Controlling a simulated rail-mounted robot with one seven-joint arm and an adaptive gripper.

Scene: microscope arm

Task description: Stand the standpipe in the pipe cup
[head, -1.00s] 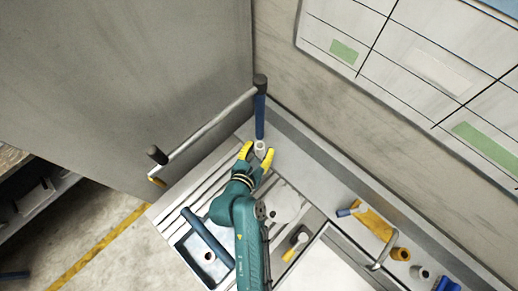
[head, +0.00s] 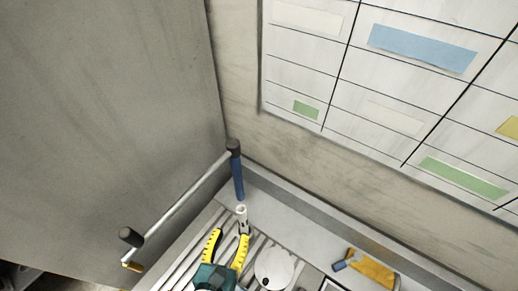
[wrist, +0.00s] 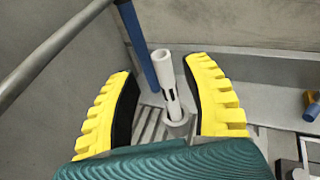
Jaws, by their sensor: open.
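The standpipe (head: 241,213) is a white tube with dark slots in its lower part. In the wrist view the standpipe (wrist: 163,68) appears to stand in the grey pipe cup (wrist: 178,128), roughly in line with the blue post behind. Its lower end is inside the cup's rim, and how deep it sits is hidden. My gripper (head: 230,236) has yellow fingers and is open. In the wrist view my gripper (wrist: 159,68) has one finger on each side of the pipe, with a gap on both sides. In the head view the pipe is just beyond the fingertips.
A blue post (head: 238,180) with a dark cap stands close behind the pipe, joined to a metal rail (head: 188,198) on the left. A pale round disc (head: 273,268) lies right of my gripper. A yellow item (head: 372,268) lies farther right. A wall is behind.

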